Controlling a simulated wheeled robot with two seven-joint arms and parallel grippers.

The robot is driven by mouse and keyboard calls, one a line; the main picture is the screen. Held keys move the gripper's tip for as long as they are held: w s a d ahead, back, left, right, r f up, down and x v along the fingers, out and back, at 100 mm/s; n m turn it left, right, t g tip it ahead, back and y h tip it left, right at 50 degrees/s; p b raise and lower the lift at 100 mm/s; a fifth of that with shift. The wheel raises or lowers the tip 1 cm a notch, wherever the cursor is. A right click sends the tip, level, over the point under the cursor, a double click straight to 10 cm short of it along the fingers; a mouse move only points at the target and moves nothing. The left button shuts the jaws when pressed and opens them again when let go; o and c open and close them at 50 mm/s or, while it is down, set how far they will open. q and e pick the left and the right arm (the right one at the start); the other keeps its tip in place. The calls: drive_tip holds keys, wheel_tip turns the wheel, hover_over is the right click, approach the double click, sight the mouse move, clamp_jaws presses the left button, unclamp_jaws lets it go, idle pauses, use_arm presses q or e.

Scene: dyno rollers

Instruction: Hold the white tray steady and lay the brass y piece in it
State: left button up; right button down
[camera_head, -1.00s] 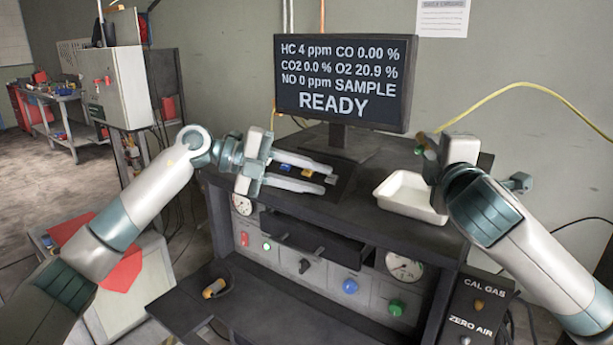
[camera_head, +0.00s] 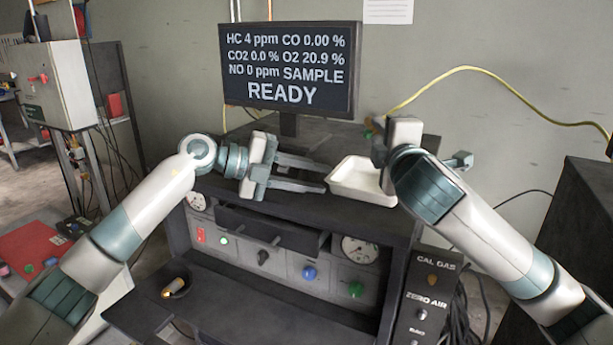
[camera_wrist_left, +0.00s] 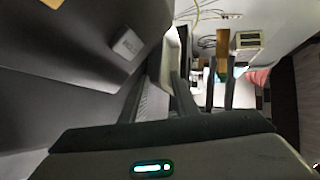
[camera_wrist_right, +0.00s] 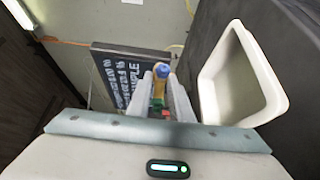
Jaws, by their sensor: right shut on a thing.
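The white tray (camera_head: 362,195) sits on the dark bench top below the monitor; it also shows in the right wrist view (camera_wrist_right: 278,105). My left gripper (camera_head: 322,176) is open at the tray's left end, its fingers apart and pointing at it; whether they touch it I cannot tell. My right gripper (camera_head: 370,128) is above the tray's back right side, its fingers mostly hidden in the head view. In the right wrist view it is shut on the brass y piece (camera_wrist_right: 158,92), which shows blue, green and red parts, beside the tray.
The monitor (camera_head: 288,68) stands behind the tray on the bench. A yellow hose (camera_head: 470,70) runs along the wall at right. A lower shelf (camera_head: 235,305) with a small brass-ended part in a round holder (camera_head: 176,286) juts out in front. A dark cabinet (camera_head: 560,250) stands at right.

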use_arm(q)
clamp_jaws()
use_arm(e)
drive_tip(key=shift+d, duration=0.1)
drive_tip(key=s+n+g+y, duration=0.1)
drive_tip(key=n+g, duration=0.1)
drive_tip(key=g, duration=0.1)
drive_tip(key=s+a+f+n+g+y, duration=0.1)
drive_tip(key=s+n+g+y, duration=0.1)
drive_tip(key=g, duration=0.1)
drive_tip(key=s+f+n+g+y, duration=0.1)
drive_tip(key=s+n+g+y, duration=0.1)
drive_tip(key=g, duration=0.1)
drive_tip(key=shift+s+a+n, duration=0.25)
drive_tip(key=shift+n, duration=0.05)
